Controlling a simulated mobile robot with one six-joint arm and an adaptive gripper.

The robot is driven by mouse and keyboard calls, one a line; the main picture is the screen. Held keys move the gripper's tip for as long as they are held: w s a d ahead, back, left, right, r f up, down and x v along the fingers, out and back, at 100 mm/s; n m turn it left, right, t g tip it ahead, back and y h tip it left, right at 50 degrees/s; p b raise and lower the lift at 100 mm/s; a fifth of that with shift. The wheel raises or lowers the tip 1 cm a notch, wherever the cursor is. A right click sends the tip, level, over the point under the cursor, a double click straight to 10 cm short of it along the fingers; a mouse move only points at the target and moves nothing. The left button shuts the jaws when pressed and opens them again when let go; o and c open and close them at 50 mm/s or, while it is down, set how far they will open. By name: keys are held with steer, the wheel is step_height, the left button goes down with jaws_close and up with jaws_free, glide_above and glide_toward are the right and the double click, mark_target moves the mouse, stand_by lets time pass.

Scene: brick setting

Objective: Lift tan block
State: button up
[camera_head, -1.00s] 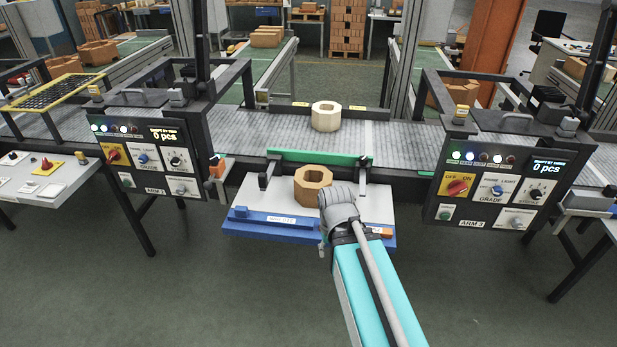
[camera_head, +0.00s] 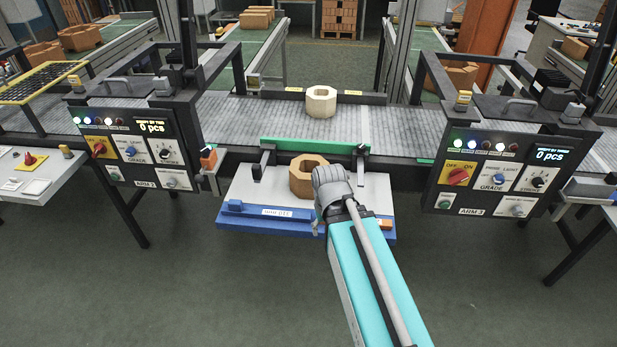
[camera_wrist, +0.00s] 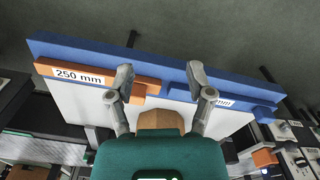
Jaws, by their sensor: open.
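An orange-tan octagonal block (camera_head: 301,181) with a hole through it stands on a white board (camera_head: 378,190) with a blue front edge, in front of the conveyor. A paler, cream-tan block (camera_head: 320,104) of similar shape stands on the conveyor behind it. My gripper is over the board at the nearer block's right front, its fingers hidden in the head view. In the wrist view my gripper (camera_wrist: 159,84) is open, its two fingers apart. The orange-tan block (camera_wrist: 161,120) shows between them, partly hidden by the gripper body. I cannot tell whether the fingers touch it.
A green bar (camera_head: 315,146) runs along the conveyor's front edge, behind the nearer block. Control panels stand left (camera_head: 135,150) and right (camera_head: 497,180) of the board. An orange strip (camera_wrist: 95,77) marked "250 mm" lies along the board's blue edge (camera_wrist: 75,47). The floor in front is clear.

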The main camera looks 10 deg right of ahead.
steer(key=shift+o, duration=0.6)
steer(key=shift+w, duration=0.2)
step_height(320, 180, up, 7)
steer(key=m+p, duration=0.7)
steer(key=m, duration=1.5)
glide_above(308, 183)
steer(key=w, duration=0.2)
steer(key=shift+s+d+r, duration=0.1)
steer(key=shift+s+r, duration=0.05)
steer(key=shift+r, duration=0.05)
steer(key=shift+f, duration=0.1)
step_height(308, 183, down, 8)
steer(key=b, duration=0.8)
steer(key=shift+f, duration=0.25)
steer(key=shift+f, duration=0.1)
step_height(308, 183, down, 5)
steer(key=b, duration=0.5)
